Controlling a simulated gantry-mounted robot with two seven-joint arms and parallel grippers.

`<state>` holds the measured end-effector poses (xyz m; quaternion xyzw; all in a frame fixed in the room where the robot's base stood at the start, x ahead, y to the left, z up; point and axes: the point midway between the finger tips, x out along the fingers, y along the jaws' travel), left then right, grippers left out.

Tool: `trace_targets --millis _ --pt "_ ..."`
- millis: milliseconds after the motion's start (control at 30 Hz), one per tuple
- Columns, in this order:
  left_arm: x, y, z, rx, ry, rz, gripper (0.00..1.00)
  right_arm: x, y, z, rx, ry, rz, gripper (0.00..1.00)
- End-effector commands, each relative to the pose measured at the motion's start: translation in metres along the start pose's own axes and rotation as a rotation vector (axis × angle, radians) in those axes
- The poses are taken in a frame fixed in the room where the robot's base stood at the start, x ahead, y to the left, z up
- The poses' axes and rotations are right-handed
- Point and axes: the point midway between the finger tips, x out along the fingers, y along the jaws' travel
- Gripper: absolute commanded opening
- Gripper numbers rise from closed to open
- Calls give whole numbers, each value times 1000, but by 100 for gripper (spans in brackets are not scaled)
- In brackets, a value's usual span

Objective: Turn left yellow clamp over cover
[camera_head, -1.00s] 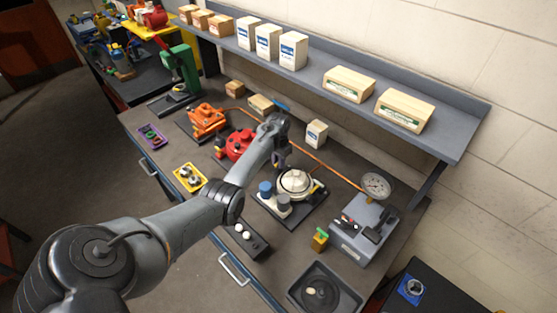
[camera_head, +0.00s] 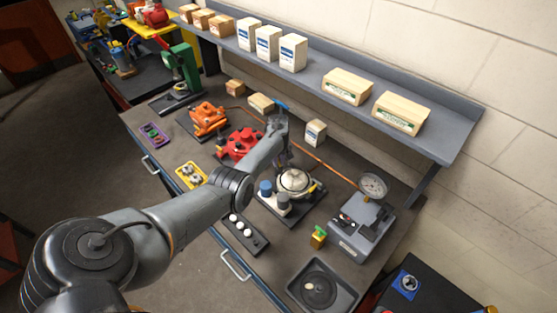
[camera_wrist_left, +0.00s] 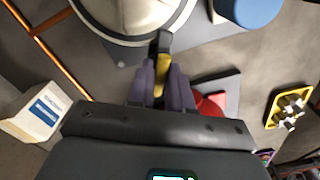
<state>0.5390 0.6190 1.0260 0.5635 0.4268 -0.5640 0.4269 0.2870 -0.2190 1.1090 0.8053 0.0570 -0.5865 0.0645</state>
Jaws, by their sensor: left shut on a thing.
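The round white cover (camera_head: 295,182) sits on a dark base plate on the bench; its rim (camera_wrist_left: 130,30) shows at the top of the left wrist view. My left gripper (camera_wrist_left: 161,78) is shut on the left yellow clamp (camera_wrist_left: 161,62), whose dark end touches or nearly touches the cover's rim. In the head view my left gripper (camera_head: 283,159) is at the cover's back-left edge and hides this clamp. Another yellow clamp (camera_head: 317,187) is at the cover's right side. My right gripper is not in view.
Blue and grey cylinders (camera_head: 265,188) stand in front of the cover. A red housing (camera_head: 240,146) is to its left, a gauge unit (camera_head: 362,220) to its right. A white box (camera_head: 315,132) stands behind. A black tray (camera_head: 322,287) lies at the bench's front right.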

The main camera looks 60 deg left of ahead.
Motion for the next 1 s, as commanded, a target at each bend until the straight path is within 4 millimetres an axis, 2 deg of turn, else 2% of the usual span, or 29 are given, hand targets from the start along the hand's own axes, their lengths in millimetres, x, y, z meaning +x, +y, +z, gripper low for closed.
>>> trace_targets --millis 200,500,1000 --pt "1 0 0 -200 2 1 0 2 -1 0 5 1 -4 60" --pt "2 0 0 -411 1 0 0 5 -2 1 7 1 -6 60" --pt "1 -1 -1 -534 3 0 0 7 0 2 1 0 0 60"
